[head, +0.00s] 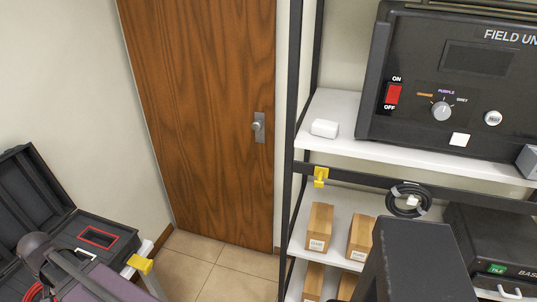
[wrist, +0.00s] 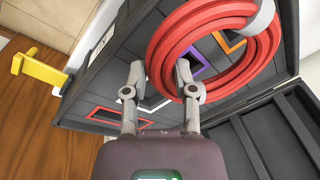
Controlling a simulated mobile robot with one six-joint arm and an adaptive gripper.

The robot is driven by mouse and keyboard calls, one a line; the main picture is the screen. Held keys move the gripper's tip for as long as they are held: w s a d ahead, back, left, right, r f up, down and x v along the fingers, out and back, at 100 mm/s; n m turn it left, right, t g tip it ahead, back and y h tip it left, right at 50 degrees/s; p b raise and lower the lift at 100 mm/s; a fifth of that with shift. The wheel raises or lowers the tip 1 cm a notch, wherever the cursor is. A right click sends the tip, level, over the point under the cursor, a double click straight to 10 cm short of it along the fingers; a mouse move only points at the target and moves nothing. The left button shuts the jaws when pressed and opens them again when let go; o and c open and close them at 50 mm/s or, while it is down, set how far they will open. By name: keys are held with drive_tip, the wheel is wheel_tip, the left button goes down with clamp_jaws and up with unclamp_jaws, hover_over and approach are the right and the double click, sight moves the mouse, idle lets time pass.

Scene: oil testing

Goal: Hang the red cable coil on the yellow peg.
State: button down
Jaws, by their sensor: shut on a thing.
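The red cable coil (wrist: 218,48) hangs over the open case in the wrist view, with a grey band on its upper right. My gripper (wrist: 158,72) has its fingers on either side of the coil's left edge and is shut on it. In the head view, a small part of the coil (head: 32,291) shows at the bottom left, mostly hidden. A yellow peg (head: 140,264) sticks out from the edge of the white surface at lower left. It also shows in the wrist view (wrist: 38,70), left of my gripper and empty. Another yellow peg (head: 320,175) is on the shelf rail, also empty.
The open black case (head: 106,225) has slots outlined in several colours. A black cable coil (head: 408,198) hangs on the shelf rail. Cardboard boxes (head: 319,228) stand on the shelf below. The tiled floor (head: 187,262) by the wooden door (head: 205,110) is clear.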

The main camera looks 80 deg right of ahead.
drive_tip(key=shift+r, duration=0.2)
drive_tip(key=shift+r+p, duration=0.5)
drive_tip(key=shift+p, duration=0.1)
drive_tip(key=shift+f, duration=0.15)
drive_tip(key=shift+f+b, duration=0.6)
drive_tip(key=shift+b, duration=0.1)
drive_tip(key=w, duration=0.4)
drive_tip(key=w+d, duration=0.1)
drive_tip(key=w, duration=0.3)
drive_tip(key=w+d+f+b, duration=0.1)
drive_tip(key=w, duration=0.4)
drive_tip(key=shift+d+f, duration=0.1)
drive_tip(key=shift+d, duration=0.1)
drive_tip(key=shift+w, duration=0.1)
